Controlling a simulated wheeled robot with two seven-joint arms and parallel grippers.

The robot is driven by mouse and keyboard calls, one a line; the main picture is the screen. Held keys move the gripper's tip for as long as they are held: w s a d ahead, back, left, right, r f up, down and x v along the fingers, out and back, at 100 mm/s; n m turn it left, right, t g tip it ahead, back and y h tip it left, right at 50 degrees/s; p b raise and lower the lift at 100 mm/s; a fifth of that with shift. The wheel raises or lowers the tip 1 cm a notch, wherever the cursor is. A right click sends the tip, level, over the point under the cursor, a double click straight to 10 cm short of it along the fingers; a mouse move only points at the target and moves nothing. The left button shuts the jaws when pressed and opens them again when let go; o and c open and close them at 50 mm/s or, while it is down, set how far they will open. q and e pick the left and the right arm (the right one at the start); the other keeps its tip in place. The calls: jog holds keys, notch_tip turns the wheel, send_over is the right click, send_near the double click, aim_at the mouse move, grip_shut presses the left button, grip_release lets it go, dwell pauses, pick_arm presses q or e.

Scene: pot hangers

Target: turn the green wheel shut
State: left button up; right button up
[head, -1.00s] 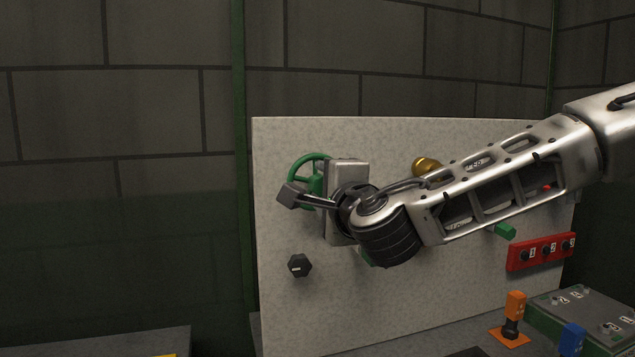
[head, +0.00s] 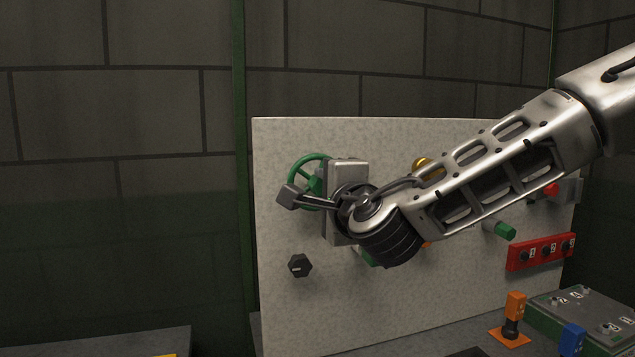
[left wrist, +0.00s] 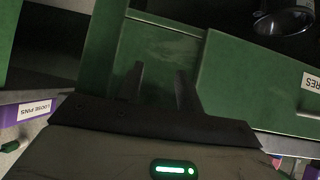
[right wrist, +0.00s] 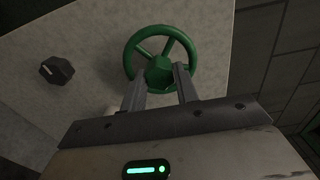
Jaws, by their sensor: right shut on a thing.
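The green wheel (head: 305,163) is mounted on the upper left of a pale upright panel (head: 330,300). Its right part is hidden behind my right gripper in the head view. My right gripper (head: 290,197) is at the wheel. In the right wrist view the wheel's rim, spokes and hub (right wrist: 159,70) show. The right fingers (right wrist: 160,82) stand on either side of the hub's lower part, shut on the wheel. My left gripper (left wrist: 160,82) is open and empty, in front of a green cabinet or drawer front (left wrist: 245,80), far from the wheel.
A black knob (head: 300,266) sits below the wheel. A gold knob (head: 422,164), a green knob (head: 500,230), a red button (head: 551,189) and a red numbered strip (head: 540,252) lie to the right. An orange-handled piece (head: 515,304) stands lower right. Left of the panel is free.

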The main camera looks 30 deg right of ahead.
jog(key=m, duration=1.7)
jog(key=shift+m, duration=0.3)
jog(key=o, duration=1.1)
